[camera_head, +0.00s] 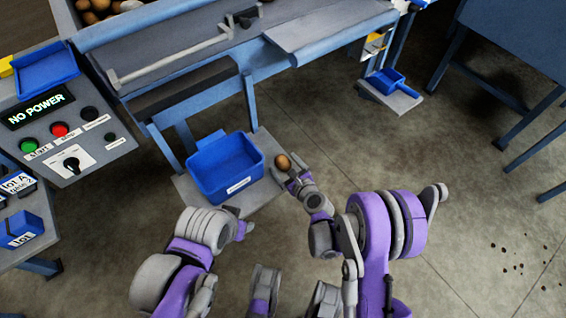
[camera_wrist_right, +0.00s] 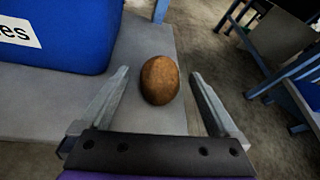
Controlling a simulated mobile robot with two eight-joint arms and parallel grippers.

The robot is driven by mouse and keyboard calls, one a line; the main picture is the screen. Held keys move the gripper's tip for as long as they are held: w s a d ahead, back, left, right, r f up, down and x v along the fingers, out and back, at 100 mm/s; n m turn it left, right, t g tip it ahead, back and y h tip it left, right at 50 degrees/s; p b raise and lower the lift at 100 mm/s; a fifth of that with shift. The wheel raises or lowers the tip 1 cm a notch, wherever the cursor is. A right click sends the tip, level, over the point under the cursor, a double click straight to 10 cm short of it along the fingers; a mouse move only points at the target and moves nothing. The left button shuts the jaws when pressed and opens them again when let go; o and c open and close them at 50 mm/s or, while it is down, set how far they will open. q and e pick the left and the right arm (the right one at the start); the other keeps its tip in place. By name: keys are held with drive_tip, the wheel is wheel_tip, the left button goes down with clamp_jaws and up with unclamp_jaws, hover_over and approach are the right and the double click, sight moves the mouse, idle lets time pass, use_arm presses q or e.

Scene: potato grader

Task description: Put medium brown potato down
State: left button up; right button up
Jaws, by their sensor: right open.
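The medium brown potato (camera_head: 283,162) sits at the right end of the low grey platform, just right of the blue bin. In the right wrist view the potato (camera_wrist_right: 160,80) lies between the two fingers, with a gap on each side. My right gripper (camera_head: 287,172) is open around it; it also shows in the right wrist view (camera_wrist_right: 158,95). Whether the potato rests on the platform is hard to tell, but it seems to lie on it. My left gripper (camera_head: 238,212) is low in the head view, near the platform's front edge, and its fingers are unclear.
The blue bin (camera_head: 225,168) with a white label stands on the grey platform (camera_head: 252,200). A control panel (camera_head: 62,130) reading NO POWER is at left. The grader table (camera_head: 325,32) is above. A blue scoop (camera_head: 392,82) lies at the back right. Open floor lies to the right.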

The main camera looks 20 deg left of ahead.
drive_tip(key=shift+w+a+f, duration=0.15)
drive_tip(key=shift+w+a, duration=0.1)
clamp_jaws()
idle(0.3)
